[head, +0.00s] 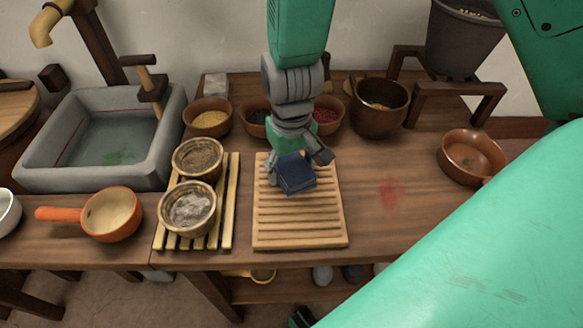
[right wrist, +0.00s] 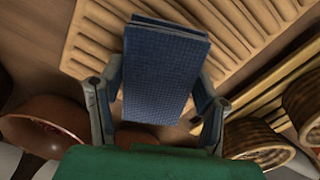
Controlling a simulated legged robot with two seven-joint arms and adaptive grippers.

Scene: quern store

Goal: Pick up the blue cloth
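The blue cloth (head: 297,174) is a dark blue folded pad over the far part of the slatted wooden board (head: 300,229). My right gripper (head: 296,166) reaches down from above, with a finger at each side of the cloth. In the right wrist view the cloth (right wrist: 165,75) fills the space between the fingers of the right gripper (right wrist: 162,92), which look closed on its edges. I cannot tell whether the cloth's underside touches the board. My left gripper is not in view.
Two stone-coloured bowls (head: 188,208) stand on a slatted rack left of the board. Several bowls line the back, close to my right arm. An orange-handled pan (head: 111,214) and a stone sink (head: 40,162) are at left.

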